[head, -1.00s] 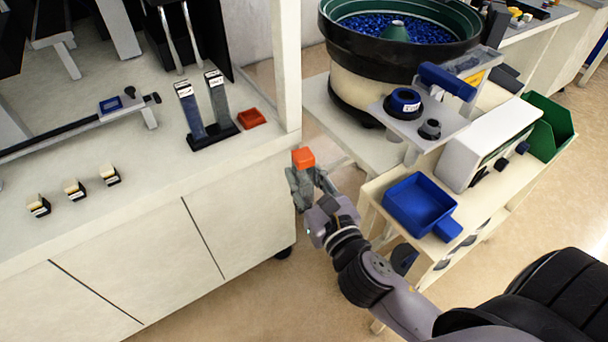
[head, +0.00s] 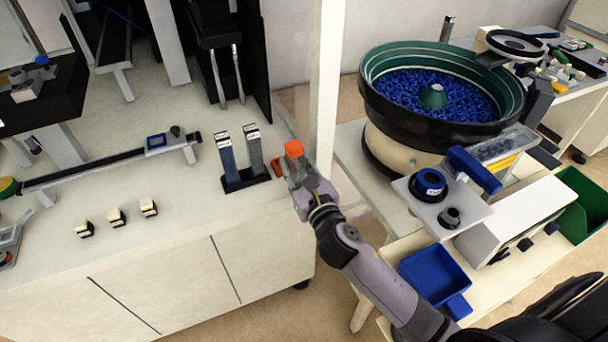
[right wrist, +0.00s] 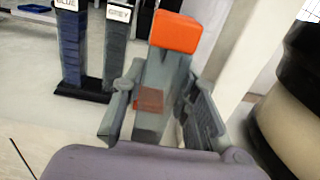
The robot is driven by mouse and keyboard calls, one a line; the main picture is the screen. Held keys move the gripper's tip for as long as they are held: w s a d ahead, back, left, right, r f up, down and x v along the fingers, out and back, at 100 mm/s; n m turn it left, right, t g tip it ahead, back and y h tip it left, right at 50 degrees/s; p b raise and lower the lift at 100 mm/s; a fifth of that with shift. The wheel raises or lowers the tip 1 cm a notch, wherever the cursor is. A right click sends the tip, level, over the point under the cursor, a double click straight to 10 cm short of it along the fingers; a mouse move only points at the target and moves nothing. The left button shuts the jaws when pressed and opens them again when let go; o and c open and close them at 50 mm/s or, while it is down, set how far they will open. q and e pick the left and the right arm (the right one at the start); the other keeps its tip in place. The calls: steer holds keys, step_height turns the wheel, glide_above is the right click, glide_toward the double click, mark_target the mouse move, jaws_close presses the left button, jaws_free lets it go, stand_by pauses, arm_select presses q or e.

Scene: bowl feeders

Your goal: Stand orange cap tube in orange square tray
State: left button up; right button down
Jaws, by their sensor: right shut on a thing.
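The orange cap tube shows its orange cap (head: 294,149) above my right gripper (head: 300,176) in the head view. My right gripper is shut on it. In the right wrist view the cap (right wrist: 175,32) tops a grey body between the fingers (right wrist: 158,105), roughly upright. A reddish-brown patch shows low on that body. The orange square tray (head: 277,168) is on the counter near its right corner, just left of the gripper and partly hidden by it. I cannot tell the gap between tube and tray. My left gripper is not in view.
A black stand with blue (head: 226,158) and grey (head: 255,152) labelled columns is left of the tray. A white post (head: 326,90) rises behind the gripper. The bowl feeder (head: 383,150) and blue tray (head: 437,272) are right. Counter space in front of the stand is clear.

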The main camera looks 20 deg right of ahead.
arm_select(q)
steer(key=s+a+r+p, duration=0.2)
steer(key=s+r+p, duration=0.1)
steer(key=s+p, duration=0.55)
arm_select(e)
steer(key=w+r, duration=0.8)
steer(key=w, duration=0.3)
arm_select(q)
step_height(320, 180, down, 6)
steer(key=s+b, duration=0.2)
steer(key=b, duration=0.5)
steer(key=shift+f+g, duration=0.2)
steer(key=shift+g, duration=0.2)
arm_select(e)
step_height(320, 180, down, 6)
steer(key=shift+w+d+f, duration=0.2)
steer(key=shift+w+d, duration=0.1)
arm_select(q)
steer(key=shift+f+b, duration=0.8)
steer(key=shift+b, duration=0.05)
arm_select(e)
steer(key=shift+s+f, duration=0.1)
steer(key=shift+f, duration=1.1)
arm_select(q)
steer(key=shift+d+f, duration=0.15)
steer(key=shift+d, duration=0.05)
arm_select(e)
steer(key=shift+f, duration=0.3)
stand_by(0.4)
